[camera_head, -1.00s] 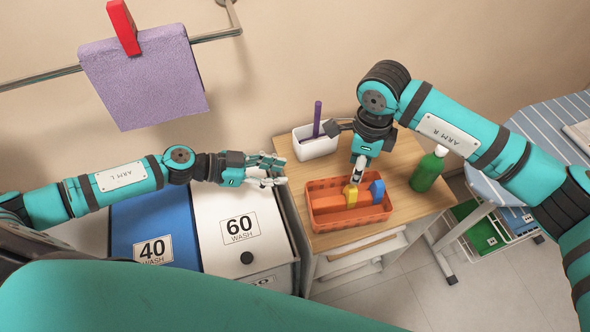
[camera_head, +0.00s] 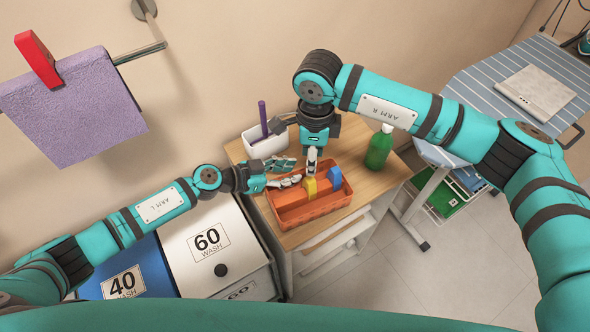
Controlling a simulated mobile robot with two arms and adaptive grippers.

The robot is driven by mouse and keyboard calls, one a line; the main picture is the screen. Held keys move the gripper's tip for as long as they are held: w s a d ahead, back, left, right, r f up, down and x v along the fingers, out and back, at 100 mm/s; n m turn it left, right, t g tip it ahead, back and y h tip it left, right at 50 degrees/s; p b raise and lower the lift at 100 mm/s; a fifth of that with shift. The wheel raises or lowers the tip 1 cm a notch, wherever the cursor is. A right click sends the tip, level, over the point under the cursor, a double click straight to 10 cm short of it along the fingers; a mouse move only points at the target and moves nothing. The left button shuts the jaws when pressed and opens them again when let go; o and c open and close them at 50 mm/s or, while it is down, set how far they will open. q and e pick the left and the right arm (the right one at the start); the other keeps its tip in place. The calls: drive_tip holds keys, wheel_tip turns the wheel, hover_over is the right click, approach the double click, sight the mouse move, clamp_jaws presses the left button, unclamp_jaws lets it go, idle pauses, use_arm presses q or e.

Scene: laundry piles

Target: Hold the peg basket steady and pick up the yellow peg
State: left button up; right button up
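The orange peg basket (camera_head: 318,212) stands on the wooden table top. The yellow peg (camera_head: 310,190) is inside it, with a blue peg (camera_head: 335,180) just to its right. My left gripper (camera_head: 294,172) is at the basket's back left corner with its fingers apart; whether they touch the rim I cannot tell. My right gripper (camera_head: 311,168) points straight down over the yellow peg, its fingertips at the peg's top. Its fingers show edge-on, so I cannot tell whether they are closed on the peg.
A white holder (camera_head: 266,147) with a purple stick stands behind the basket, and a green bottle (camera_head: 379,150) to the right. White and blue wash bins (camera_head: 213,262) are left of the table. A striped ironing board (camera_head: 480,90) is at the right. A purple towel (camera_head: 75,112) hangs upper left.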

use_arm(q)
drive_tip(key=shift+x, duration=1.05)
clamp_jaws()
